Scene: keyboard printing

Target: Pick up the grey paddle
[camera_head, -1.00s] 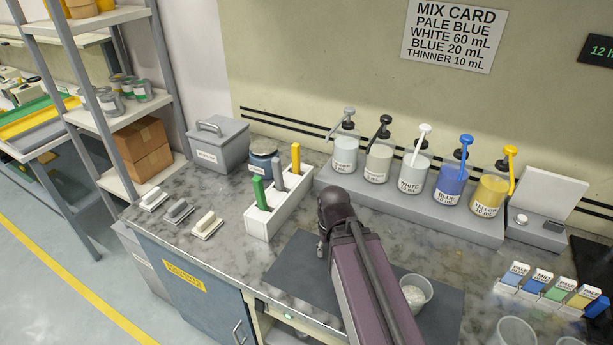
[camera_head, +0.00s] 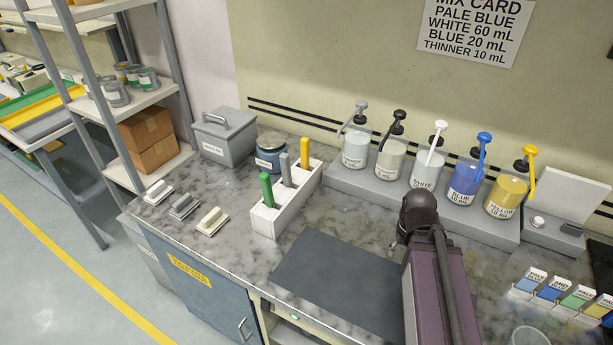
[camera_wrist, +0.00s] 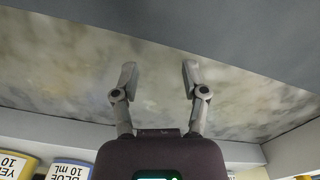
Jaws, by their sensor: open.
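The grey paddle (camera_head: 286,170) stands upright in the middle of a white rack (camera_head: 266,220), between a green paddle (camera_head: 267,190) and a yellow paddle (camera_head: 304,153). The fingers of my gripper cannot be made out there. In the wrist view, my gripper (camera_wrist: 159,75) is open, with its two fingers apart and nothing between them. The grey paddle does not show in the wrist view.
Several pump bottles stand on a grey riser (camera_head: 358,187) behind the rack. A grey lidded box (camera_head: 222,138) and a blue-grey jar (camera_head: 270,153) stand left of it. Three small blocks lie at the left edge. The dark mat (camera_head: 330,270) shows bare left of my arm.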

